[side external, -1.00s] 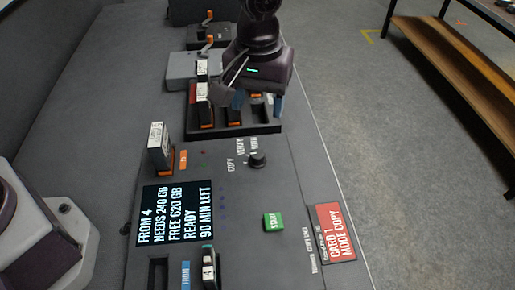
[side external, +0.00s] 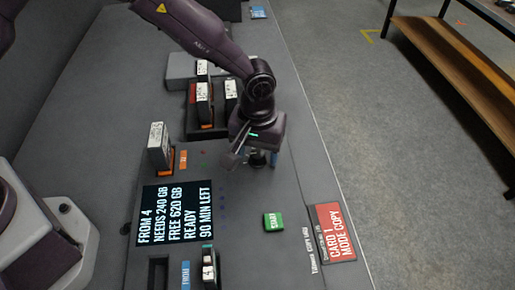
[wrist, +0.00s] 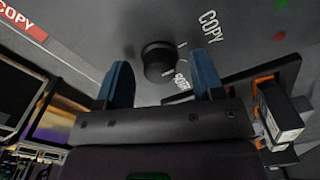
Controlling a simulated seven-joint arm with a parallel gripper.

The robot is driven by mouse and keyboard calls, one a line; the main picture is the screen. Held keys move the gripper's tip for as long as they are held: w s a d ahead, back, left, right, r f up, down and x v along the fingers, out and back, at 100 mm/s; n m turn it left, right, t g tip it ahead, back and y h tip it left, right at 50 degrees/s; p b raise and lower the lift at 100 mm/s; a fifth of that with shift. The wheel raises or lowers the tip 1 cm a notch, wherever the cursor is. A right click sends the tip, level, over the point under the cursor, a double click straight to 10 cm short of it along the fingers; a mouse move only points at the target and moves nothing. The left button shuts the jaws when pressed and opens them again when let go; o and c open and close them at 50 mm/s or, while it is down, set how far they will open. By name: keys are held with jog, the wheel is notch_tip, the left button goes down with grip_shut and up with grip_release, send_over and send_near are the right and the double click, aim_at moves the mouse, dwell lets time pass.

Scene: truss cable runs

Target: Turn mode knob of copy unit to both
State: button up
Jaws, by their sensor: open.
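The black mode knob (wrist: 158,60) of the copy unit shows in the wrist view, round and dark, ahead of my blue fingers and in the gap between them. The COPY label (wrist: 211,26) lies up and right of it, and a partly hidden label that seems to read BOTH (wrist: 182,82) lies just below right. I cannot tell where its pointer aims. My gripper (side external: 257,158) is open and empty, above the knob in the side view, where it mostly hides the knob and its labels. I cannot tell whether the fingers touch it.
The lit screen (side external: 174,213), green START button (side external: 273,222) and red card reading CARD 1 MODE COPY (side external: 335,232) are nearer the camera. An upright cartridge (side external: 157,148) stands left of my gripper. A rack of cartridges (side external: 207,128) stands behind it.

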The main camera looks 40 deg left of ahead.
jog(key=c, duration=0.9)
jog(key=shift+m, duration=0.4)
jog(key=m, duration=0.3)
jog(key=shift+m, duration=0.4)
jog(key=m, duration=1.3)
jog(key=shift+m, duration=0.3)
